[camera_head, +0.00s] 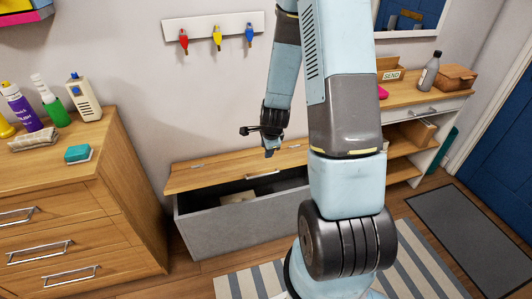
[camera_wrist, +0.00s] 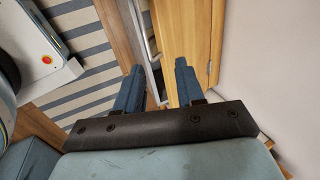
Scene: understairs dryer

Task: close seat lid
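The seat lid (camera_head: 222,172) is a wooden panel on the grey storage bench (camera_head: 240,228) against the wall. It is tilted partly open, with a dark gap between its front edge and the bench. A metal handle (camera_head: 263,174) is on its front edge. A pale item (camera_head: 238,197) shows inside, partly hidden. My gripper (camera_head: 258,143) is above the lid, apparently not touching it. In the wrist view, its two blue fingers (camera_wrist: 158,82) are spread with nothing between them. The wooden lid (camera_wrist: 200,40) shows beyond them, with its handle (camera_wrist: 142,25) nearby.
A wooden drawer chest (camera_head: 60,215) with bottles stands at the left. A wooden shelf unit (camera_head: 415,100) is at the right. A striped rug (camera_head: 245,284) lies in front of the bench. Hooks (camera_head: 215,35) hang above. My arm hides the bench's right part.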

